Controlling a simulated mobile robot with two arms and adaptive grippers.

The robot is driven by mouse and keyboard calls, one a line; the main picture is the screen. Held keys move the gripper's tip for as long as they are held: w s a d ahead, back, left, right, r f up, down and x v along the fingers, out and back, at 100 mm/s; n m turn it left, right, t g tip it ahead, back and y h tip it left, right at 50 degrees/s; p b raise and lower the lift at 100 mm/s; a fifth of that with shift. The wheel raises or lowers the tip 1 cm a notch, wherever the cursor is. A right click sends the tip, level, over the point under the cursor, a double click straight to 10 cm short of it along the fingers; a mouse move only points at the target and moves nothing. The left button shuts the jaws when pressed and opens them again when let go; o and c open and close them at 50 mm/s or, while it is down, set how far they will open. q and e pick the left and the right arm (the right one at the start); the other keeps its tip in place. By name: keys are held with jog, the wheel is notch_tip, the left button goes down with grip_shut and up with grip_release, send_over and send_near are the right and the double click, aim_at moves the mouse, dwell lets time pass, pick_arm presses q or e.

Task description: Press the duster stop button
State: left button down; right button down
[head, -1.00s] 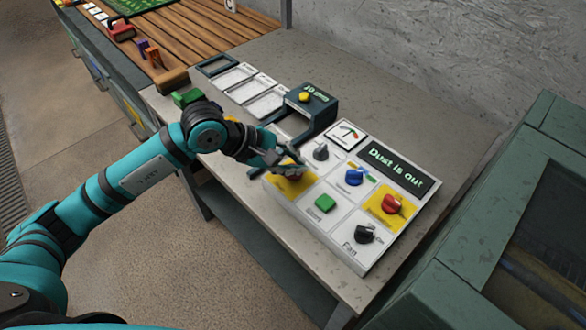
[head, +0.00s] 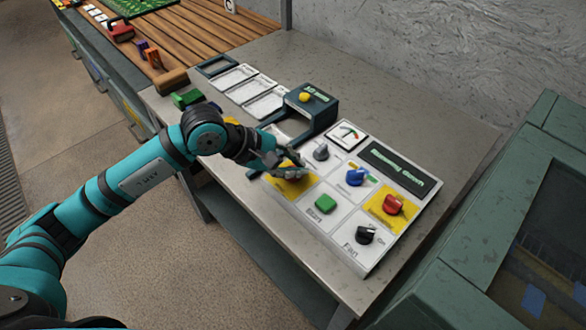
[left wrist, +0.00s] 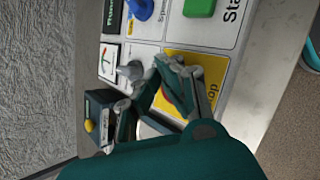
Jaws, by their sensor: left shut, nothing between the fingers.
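The control panel (head: 312,228) lies on the workbench. Its yellow square (head: 290,188) at the near left corner is partly covered by my left gripper (head: 295,171). In the left wrist view, the yellow square (left wrist: 207,68) bears a label ending in "op". A bit of red shows there between the fingers of my left gripper (left wrist: 188,88); most of the stop button is hidden. The fingers are shut, empty and over the square; I cannot tell whether they touch the button. My right gripper is not in view.
Close by are a green start button (head: 325,203), a grey knob (head: 320,152), a blue knob (head: 355,177), a red knob (head: 392,205) and a black fan knob (head: 366,235). A dark box with a yellow button (head: 305,97) stands behind. A green machine (head: 470,250) is at right.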

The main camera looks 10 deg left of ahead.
pick_arm(q)
jog(key=shift+r+p, duration=0.3)
jog(key=shift+r, duration=0.65)
jog(key=shift+r+p, duration=1.15)
jog(key=shift+r, duration=1.35)
